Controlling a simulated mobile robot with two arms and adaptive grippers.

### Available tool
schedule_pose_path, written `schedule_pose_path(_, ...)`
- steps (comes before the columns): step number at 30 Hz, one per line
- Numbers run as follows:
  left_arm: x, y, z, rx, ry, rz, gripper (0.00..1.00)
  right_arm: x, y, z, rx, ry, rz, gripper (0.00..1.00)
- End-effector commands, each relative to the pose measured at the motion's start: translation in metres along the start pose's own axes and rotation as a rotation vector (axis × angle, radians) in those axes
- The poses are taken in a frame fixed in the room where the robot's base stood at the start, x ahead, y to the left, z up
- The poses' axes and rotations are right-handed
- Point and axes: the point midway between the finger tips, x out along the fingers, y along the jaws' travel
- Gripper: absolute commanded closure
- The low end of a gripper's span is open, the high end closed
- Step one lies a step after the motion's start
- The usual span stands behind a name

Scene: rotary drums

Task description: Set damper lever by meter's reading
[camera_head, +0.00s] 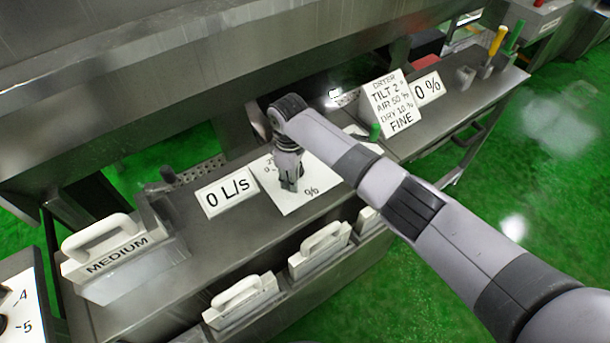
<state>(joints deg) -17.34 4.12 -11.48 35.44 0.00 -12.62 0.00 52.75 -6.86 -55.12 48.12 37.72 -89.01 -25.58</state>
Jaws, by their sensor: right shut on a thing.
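My right gripper (289,185) points down over a white scale plate (296,203) marked with a % sign and partly covered numbers. It is shut on what appears to be the damper lever, which the fingers hide. A meter sign (226,192) reading "0 L/s" stands just left of the plate. Another meter sign (428,88) reading "0 %" stands farther right. Between them leans a card (391,103) with "DRYER", a tilt line, an air line that seems to say 50, a dry line and "FINE". My left gripper is not in view.
A white-handled panel marked "MEDIUM" (112,255) stands at the left of the steel bench (180,290). Several white-handled panels (320,247) sit along the front. A small green-topped item (375,131) is beside my arm. Yellow (498,40) and green handles stand at the far right.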

Motion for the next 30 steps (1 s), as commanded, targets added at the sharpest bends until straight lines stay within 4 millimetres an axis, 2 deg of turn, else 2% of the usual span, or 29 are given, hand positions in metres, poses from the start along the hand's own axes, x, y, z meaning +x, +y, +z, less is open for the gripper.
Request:
schedule_pose_path(12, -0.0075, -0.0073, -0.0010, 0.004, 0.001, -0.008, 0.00, -0.0001, -0.0041, -0.0114, 0.191, 0.000, -0.002, 1.00)
schedule_pose_path(29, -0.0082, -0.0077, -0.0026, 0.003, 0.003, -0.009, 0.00, 0.0001, -0.0036, -0.0129, 0.222, 0.003, -0.001, 1.00)
schedule_pose_path(30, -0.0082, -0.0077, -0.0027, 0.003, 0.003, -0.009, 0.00, 0.0001, -0.0036, -0.0130, 0.222, 0.003, -0.001, 0.77)
